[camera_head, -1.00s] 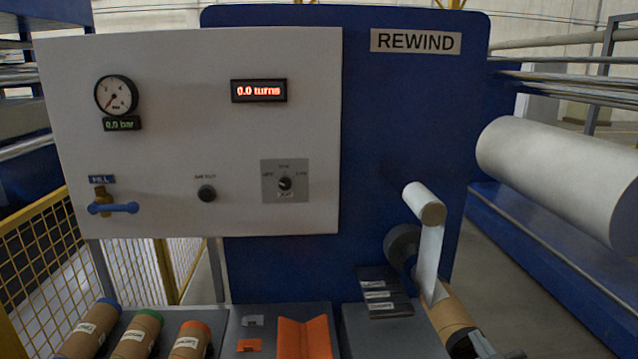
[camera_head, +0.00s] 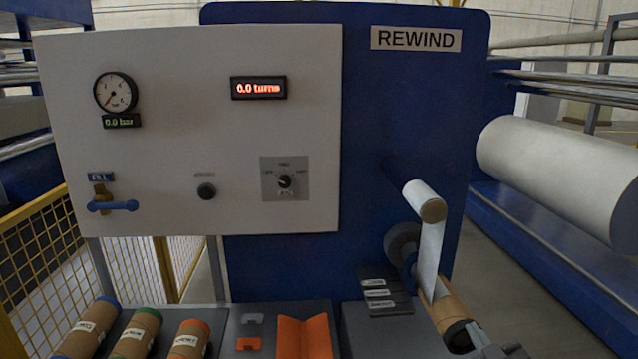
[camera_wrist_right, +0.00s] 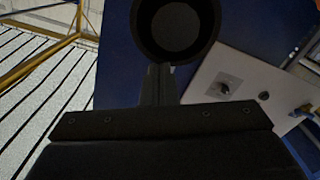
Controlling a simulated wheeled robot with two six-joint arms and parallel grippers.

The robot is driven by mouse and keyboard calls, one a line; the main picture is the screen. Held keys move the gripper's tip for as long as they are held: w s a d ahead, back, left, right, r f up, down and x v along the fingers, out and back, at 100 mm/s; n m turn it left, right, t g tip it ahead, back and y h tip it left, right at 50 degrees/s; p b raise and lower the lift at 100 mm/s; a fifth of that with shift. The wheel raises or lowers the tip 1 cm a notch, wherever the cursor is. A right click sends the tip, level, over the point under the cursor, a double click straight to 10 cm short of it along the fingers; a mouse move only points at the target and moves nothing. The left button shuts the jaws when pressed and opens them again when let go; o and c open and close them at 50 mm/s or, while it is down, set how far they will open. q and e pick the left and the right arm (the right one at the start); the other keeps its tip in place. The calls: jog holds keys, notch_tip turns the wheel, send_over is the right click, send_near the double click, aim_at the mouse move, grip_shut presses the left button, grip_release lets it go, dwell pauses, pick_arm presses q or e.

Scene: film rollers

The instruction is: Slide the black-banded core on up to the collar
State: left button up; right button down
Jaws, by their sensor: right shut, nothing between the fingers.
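The black-banded core (camera_head: 446,312) is a brown cardboard tube with a black band at its near end. It lies around the rewind shaft at lower right, pointing into the machine. A dark grey round collar (camera_head: 401,240) sits behind it. The white web hangs between them, so I cannot tell the gap. My right gripper (camera_head: 476,338) is shut and empty at the core's near end. In the right wrist view the shut fingers (camera_wrist_right: 160,72) are at the lower edge of the core's dark round end (camera_wrist_right: 143,38); contact is unclear. My left gripper is not in view.
Several cores with blue, green and orange bands (camera_head: 187,338) lie at lower left. An orange V-shaped cradle (camera_head: 304,338) is at front middle. The white web (camera_head: 430,255) hangs from a small roller (camera_head: 424,200) close above the core. A panel (camera_head: 200,130) stands behind.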

aim_at(465, 319)
jog(key=shift+w, duration=0.25)
dwell(0.3)
jog(key=shift+w, duration=0.4)
jog(key=shift+w+b, duration=0.2)
jog(key=shift+b, duration=0.2)
jog(key=shift+w+a, duration=0.1)
jog(key=shift+w, duration=0.3)
jog(key=shift+w, duration=0.2)
jog(key=shift+w+b, duration=0.35)
jog(key=shift+w, duration=0.05)
jog(key=shift+w, duration=0.15)
dwell(0.6)
jog(key=shift+w+a+b, duration=0.1)
jog(key=shift+w+b, duration=0.2)
jog(key=shift+w, duration=0.1)
jog(key=shift+w, duration=0.2)
